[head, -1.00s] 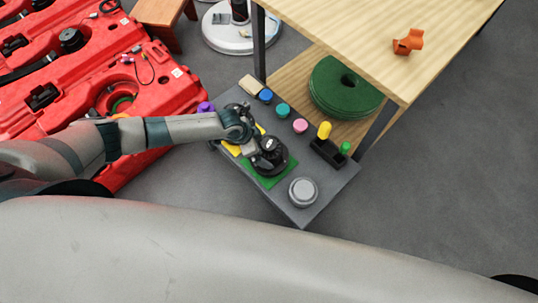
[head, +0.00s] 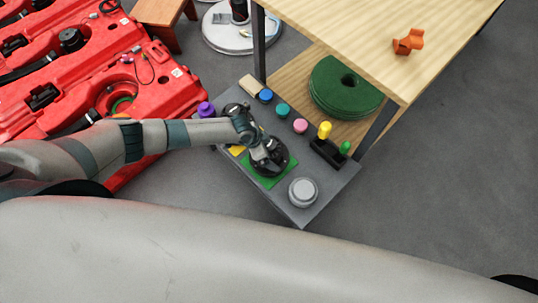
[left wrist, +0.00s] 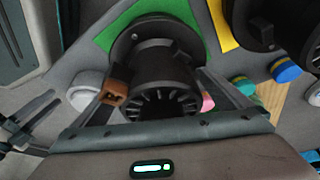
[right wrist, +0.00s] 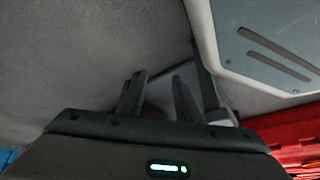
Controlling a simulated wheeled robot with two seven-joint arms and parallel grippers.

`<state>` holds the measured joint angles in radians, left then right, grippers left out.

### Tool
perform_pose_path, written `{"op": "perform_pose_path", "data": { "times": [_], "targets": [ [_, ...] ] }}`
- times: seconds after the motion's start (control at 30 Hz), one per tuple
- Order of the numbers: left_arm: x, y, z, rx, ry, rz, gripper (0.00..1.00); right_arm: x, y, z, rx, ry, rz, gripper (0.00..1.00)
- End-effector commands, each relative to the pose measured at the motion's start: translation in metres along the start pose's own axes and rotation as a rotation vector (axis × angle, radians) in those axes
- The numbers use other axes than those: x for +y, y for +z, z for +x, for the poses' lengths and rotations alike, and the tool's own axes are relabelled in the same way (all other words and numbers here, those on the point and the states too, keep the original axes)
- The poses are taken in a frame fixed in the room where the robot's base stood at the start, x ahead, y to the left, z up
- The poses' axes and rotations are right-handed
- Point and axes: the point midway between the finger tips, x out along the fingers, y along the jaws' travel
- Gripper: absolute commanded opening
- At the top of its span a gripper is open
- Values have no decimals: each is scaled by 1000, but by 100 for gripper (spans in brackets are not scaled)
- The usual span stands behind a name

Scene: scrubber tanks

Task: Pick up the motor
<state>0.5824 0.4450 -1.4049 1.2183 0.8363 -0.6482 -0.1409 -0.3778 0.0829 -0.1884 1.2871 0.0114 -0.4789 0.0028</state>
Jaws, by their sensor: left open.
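The black motor (head: 272,162) stands on a green square (head: 258,182) on the grey tabletop. In the left wrist view the motor (left wrist: 160,70) shows a ribbed round end and a brown connector block (left wrist: 114,91) on its side. My left gripper (head: 260,150) is at the motor from above, partly hiding it. In the left wrist view the left gripper (left wrist: 162,98) is open, with its fingers on either side of the motor; I cannot tell whether they touch it. My right gripper (right wrist: 157,90) shows only in the right wrist view, with its fingers apart and nothing clearly between them.
On the same tabletop are a round grey button (head: 303,192), blue (head: 265,95), teal (head: 283,110) and pink (head: 300,125) knobs, and a black block with yellow and green knobs (head: 328,148). A wooden table (head: 350,35) stands behind. Red machine bodies (head: 140,75) stand at left.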

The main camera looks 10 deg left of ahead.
Motion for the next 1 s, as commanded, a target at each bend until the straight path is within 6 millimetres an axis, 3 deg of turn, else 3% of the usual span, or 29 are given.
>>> {"op": "perform_pose_path", "data": {
  "times": [0.33,0.6,0.7,1.0],
  "targets": [
    [0,0,0,0,0,0,97,-1,5,-1,-4,-1,1,31],
    [0,0,0,0,0,0,33,-2,13,-2,-13,-2,2,31],
    [-1,-3,-2,5,-2,1,13,-2,12,-3,-11,-2,3,31],
    [-1,-3,-2,4,-2,1,13,-2,5,-1,-3,-2,3,31]
  ]
}}
